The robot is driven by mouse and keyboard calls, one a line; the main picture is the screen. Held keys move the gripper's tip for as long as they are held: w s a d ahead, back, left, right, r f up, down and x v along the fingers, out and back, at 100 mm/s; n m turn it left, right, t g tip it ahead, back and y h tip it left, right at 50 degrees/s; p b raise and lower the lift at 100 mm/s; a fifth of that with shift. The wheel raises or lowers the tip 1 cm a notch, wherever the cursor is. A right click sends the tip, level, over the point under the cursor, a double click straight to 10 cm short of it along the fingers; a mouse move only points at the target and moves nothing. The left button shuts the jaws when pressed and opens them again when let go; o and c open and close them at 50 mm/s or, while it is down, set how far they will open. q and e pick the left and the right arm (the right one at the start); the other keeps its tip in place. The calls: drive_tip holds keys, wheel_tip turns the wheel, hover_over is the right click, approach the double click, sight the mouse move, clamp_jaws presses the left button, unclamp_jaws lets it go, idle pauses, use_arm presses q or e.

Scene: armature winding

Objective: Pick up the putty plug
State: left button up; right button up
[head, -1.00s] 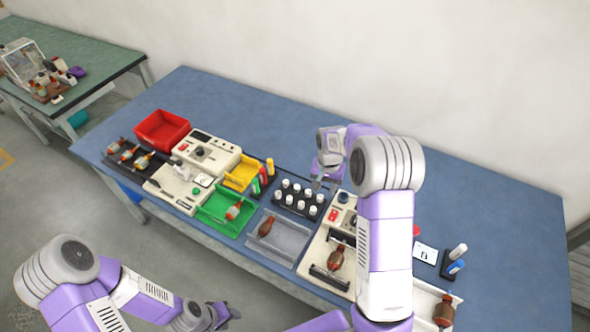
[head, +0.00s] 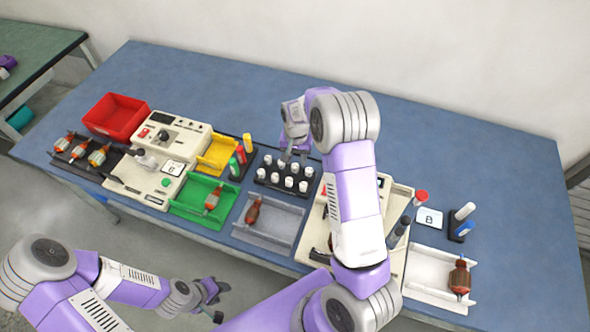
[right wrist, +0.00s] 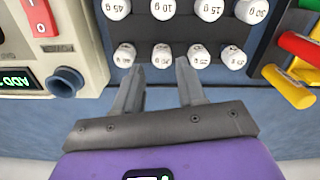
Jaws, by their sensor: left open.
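Several white, weight-labelled plugs stand in a black rack (head: 262,180) in the middle of the table; I take these to be the putty plugs. My right gripper (head: 292,155) is at the rack's back edge. In the right wrist view the right gripper (right wrist: 160,65) is open and empty. Its fingertips point at the near row, with one white plug (right wrist: 162,55) lying between their lines; whether it is within the jaws I cannot tell. My left gripper (head: 212,300) is open and empty, off the table's front edge.
Right of the rack in the head view, my right arm partly hides a cream machine (head: 398,190). A grey tray (head: 285,232) with an armature and a green tray (head: 180,208) lie in front. The table's back is clear.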

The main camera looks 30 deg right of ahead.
wheel_tip(320, 180, down, 4)
drive_tip(key=shift+a, duration=0.1)
drive_tip(key=shift+w, duration=0.1)
drive_tip(key=c, duration=0.6)
drive_tip(key=shift+r, duration=0.1)
